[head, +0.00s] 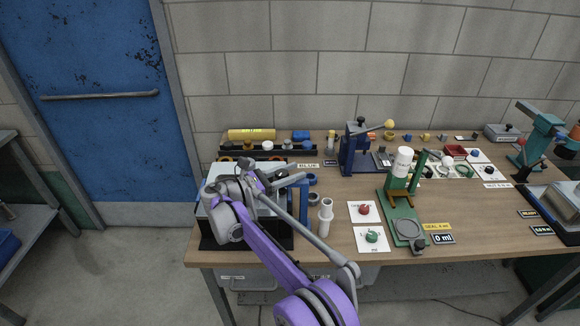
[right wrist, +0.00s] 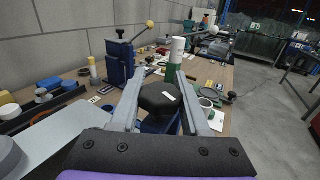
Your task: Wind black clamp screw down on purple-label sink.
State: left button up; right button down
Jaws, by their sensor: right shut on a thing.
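The black clamp screw's knob (right wrist: 160,98) sits between the fingers of my right gripper (right wrist: 161,104) in the right wrist view, with a small white mark on top. The gripper is shut on it. Blue clamp structure (right wrist: 158,126) shows just below the knob. In the head view my right gripper (head: 282,179) is at the table's left end, by a blue upright (head: 304,203) and a light-topped sink unit (head: 228,168). My arm hides much of the unit. I cannot make out a purple label. My left gripper is not in view.
A blue lever press (head: 356,150) stands behind and to the right. A green stand with a white bottle (head: 403,160) is further right.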

jog(key=m+g, duration=0.1)
jog(key=g+h+p, duration=0.1)
jog(key=m+g+p, duration=0.1)
jog(key=shift+s+d+r+m+g+h, duration=0.15)
jog(key=shift+s+r+m+g+h, duration=0.15)
jog(key=shift+r+g, duration=0.1)
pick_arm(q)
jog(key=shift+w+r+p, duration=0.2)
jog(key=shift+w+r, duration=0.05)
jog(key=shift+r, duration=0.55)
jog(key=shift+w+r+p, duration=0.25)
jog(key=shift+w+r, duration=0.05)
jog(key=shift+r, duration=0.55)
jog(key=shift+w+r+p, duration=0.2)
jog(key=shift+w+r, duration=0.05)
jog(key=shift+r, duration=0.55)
pick_arm(e)
jog(key=shift+s+f+m+g, duration=0.1)
jog(key=shift+m+g, duration=0.4)
jog(key=shift+g, duration=0.1)
jog(key=shift+c, duration=1.9)
grip_release()
jog(key=shift+f, duration=0.15)
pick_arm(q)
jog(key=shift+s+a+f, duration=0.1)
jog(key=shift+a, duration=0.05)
pick_arm(e)
jog(key=shift+s+f, duration=0.1)
